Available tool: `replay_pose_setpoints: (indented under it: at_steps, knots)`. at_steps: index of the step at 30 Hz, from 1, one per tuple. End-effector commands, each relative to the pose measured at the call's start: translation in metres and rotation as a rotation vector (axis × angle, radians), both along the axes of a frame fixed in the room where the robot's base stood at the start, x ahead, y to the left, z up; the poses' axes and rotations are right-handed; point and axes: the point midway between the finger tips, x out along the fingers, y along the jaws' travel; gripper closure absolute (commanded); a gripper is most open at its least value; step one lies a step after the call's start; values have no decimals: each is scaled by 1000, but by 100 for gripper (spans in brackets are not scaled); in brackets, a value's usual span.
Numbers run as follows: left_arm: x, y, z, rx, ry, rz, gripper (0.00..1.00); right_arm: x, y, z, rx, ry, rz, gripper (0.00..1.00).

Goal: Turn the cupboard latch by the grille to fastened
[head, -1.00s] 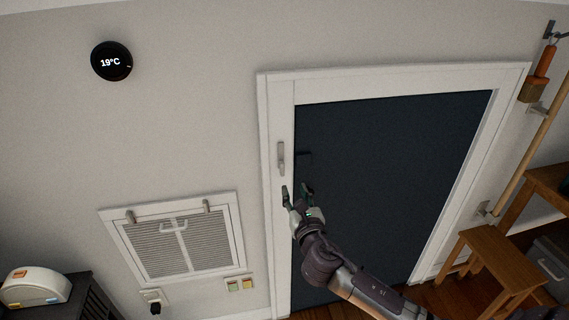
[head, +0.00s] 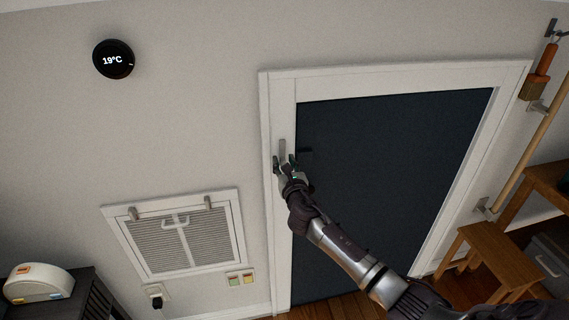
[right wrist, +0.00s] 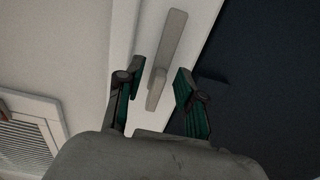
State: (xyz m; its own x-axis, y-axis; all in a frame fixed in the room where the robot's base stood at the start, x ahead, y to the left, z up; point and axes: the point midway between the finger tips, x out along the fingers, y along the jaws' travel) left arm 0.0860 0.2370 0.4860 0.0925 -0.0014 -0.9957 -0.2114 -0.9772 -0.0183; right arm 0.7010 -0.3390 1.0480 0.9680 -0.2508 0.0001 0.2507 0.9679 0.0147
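The cupboard latch (head: 282,148) is a slim grey metal bar, upright on the white frame at the left edge of the dark cupboard door (head: 390,180). It also shows in the right wrist view (right wrist: 167,52), where its lower end lies between the fingers. My right gripper (head: 286,163) is at the latch's lower end. In the right wrist view its two green-padded fingers (right wrist: 157,88) are open, one on each side of the latch, with gaps visible; depth to the latch is hard to tell. My left gripper is not in view.
The white wall grille (head: 180,240) is low on the wall to the left, with a socket and small switches below it. A round thermostat (head: 113,59) is higher up. A wooden stool (head: 490,262) stands at right.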

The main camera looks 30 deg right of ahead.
Motion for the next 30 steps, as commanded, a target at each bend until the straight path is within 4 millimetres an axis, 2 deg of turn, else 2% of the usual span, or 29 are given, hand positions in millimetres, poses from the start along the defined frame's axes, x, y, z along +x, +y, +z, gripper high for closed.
replay_pose_setpoints:
  at_steps: [1,8,23,30]
  knots:
    - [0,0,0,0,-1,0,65,0,0,0,0,0,0,62]
    - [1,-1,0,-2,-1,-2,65,0,0,0,0,0,0,100]
    - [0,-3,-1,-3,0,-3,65,0,0,1,12,-5,0,100]
    - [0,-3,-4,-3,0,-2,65,-1,-2,0,103,-30,-1,100]
